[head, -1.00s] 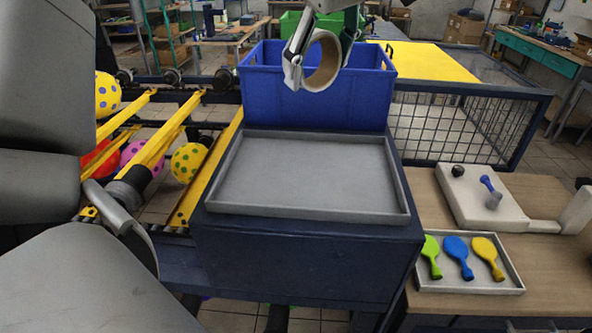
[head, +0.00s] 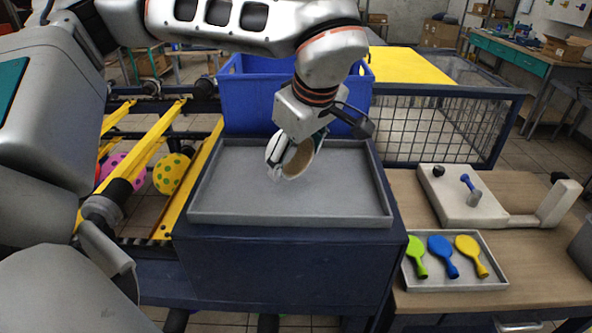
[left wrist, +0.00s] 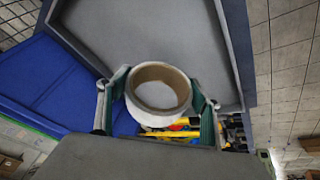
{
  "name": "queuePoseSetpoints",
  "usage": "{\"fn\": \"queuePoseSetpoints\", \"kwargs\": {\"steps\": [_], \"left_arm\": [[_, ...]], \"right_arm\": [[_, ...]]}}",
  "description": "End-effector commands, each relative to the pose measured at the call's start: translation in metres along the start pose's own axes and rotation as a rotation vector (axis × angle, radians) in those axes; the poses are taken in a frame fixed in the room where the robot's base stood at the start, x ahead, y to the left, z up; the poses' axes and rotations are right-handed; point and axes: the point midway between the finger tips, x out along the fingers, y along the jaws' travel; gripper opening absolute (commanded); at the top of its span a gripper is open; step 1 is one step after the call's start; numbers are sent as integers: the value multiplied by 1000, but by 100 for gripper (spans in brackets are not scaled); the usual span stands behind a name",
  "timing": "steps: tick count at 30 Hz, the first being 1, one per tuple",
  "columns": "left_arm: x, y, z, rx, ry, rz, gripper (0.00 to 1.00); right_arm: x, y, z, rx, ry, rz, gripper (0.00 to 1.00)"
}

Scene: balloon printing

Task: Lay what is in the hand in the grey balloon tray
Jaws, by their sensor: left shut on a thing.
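My left gripper (head: 290,172) is shut on a tape roll (head: 302,160), white outside with a brown core. It holds the roll tilted above the large grey tray (head: 300,219), whose visible floor is bare. I cannot tell from the head view whether the roll touches the tray. In the left wrist view the roll (left wrist: 143,116) sits between the two fingers (left wrist: 158,110), with the grey tray (left wrist: 190,25) beyond it. A smaller pale grey tray (head: 495,284) on the wooden table at right holds green, blue and yellow flat balloons. My right gripper is not in view.
The large tray tops a dark blue cabinet (head: 285,265). A blue crate (head: 245,105) stands behind it. Yellow rails (head: 150,150) with spotted balloons (head: 171,174) lie left. A white fixture (head: 460,195) stands on the wooden table (head: 405,195), and a wire mesh fence (head: 430,128) stands behind.

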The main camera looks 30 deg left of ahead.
Motion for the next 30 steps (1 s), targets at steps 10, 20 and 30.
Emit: {"fn": "queuePoseSetpoints", "kwargs": {"steps": [10,20,30], "left_arm": [[32,-6,14,1,-1,-1,38],[36,-7,15,1,0,-1,38],[35,-7,14,1,0,-1,81]], "right_arm": [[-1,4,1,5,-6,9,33],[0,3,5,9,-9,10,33],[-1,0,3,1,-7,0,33]]}}
